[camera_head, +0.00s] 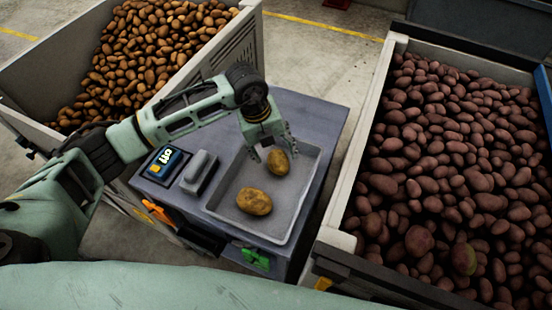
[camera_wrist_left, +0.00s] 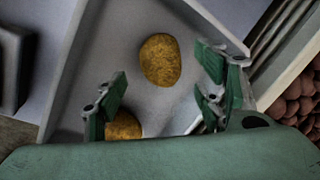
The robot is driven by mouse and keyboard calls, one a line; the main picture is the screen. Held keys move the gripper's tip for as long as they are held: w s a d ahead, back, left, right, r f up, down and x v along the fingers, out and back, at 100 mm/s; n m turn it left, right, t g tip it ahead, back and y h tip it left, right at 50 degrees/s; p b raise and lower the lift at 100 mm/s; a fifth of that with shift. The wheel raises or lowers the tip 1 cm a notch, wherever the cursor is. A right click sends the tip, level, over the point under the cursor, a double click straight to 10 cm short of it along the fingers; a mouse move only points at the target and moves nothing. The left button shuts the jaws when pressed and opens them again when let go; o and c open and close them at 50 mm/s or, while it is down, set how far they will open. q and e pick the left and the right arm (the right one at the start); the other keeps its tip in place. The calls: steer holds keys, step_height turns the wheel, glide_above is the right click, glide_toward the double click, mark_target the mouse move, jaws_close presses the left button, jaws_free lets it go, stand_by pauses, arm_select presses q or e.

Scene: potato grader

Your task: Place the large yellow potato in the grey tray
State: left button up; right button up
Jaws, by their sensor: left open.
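The grey tray (camera_head: 226,204) lies on the blue-grey table and holds two yellow-brown potatoes. One yellow potato (camera_head: 254,201) rests in the near half of the tray. Another yellow potato (camera_head: 279,162) is at the tray's far part, right at my left fingertips. My left gripper (camera_head: 273,153) points down over the tray with its fingers apart. In the left wrist view one potato (camera_wrist_left: 160,60) shows whole beyond the fingers, and the other (camera_wrist_left: 123,127) is partly hidden by a finger and the palm. I cannot tell whether a finger touches a potato. My right gripper is not in view.
A scale with a lit display (camera_head: 165,161) and a grey block (camera_head: 199,172) stand left of the tray. A bin of brown potatoes (camera_head: 252,43) is at the back left. A bin of reddish potatoes (camera_head: 333,238) stands close on the right.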

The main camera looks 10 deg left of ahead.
arm_select(q)
steer(key=b+v, duration=0.1)
steer(key=v, duration=0.5)
steer(key=shift+r, duration=0.4)
steer(key=shift+s+a+f, duration=0.1)
